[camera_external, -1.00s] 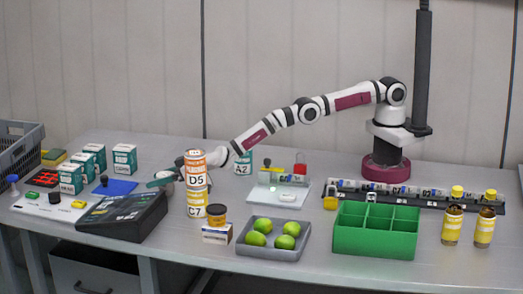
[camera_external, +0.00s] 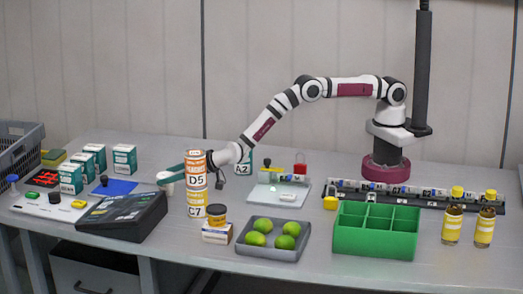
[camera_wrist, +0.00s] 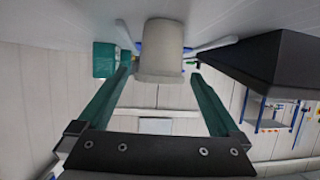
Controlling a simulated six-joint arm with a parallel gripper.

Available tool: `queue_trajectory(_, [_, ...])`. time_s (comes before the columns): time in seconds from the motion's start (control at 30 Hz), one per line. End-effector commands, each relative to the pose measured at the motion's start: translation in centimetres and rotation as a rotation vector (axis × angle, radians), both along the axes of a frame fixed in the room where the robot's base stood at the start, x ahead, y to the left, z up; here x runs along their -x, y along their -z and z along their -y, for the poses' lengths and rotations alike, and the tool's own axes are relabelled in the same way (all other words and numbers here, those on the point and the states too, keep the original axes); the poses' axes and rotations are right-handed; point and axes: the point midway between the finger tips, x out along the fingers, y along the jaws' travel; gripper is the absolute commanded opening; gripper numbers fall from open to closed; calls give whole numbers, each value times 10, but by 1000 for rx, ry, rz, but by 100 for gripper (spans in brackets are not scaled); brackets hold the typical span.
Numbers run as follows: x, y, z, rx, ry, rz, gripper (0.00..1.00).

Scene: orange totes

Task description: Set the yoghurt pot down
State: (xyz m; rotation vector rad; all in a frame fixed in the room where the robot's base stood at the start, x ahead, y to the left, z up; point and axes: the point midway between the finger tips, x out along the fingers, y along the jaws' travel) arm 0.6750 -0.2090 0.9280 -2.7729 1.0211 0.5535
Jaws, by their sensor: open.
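The yoghurt pot (camera_external: 166,182), small and pale, stands on the table just left of the tall stack of cans. In the wrist view the pot (camera_wrist: 160,52) is beyond and between the tips of my two teal fingers, with gaps on both sides. My gripper (camera_external: 174,169) is open and empty, slightly above and right of the pot. The can stack hides part of my gripper in the external view.
The can stack (camera_external: 196,183) stands close to my gripper. A dark box (camera_external: 122,214), a blue mat (camera_external: 117,187) and green-white cartons (camera_external: 124,158) lie left. A tray of limes (camera_external: 272,252) and a green divided bin (camera_external: 375,243) are right.

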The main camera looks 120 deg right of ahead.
Motion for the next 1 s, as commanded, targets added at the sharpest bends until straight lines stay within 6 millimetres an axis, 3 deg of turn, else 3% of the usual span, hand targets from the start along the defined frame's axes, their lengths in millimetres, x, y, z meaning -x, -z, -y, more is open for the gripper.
queue_trajectory(0.3, [42,-24,-37,0,-3,1,100])
queue_trajectory(0.43, [52,-29,-44,0,-1,2,100])
queue_trajectory(0.9, [54,-31,-46,-2,-1,5,100])
queue_trajectory(0.97, [48,-45,-46,-26,-6,35,100])
queue_trajectory(1.0, [41,-64,-46,-61,-15,74,100])
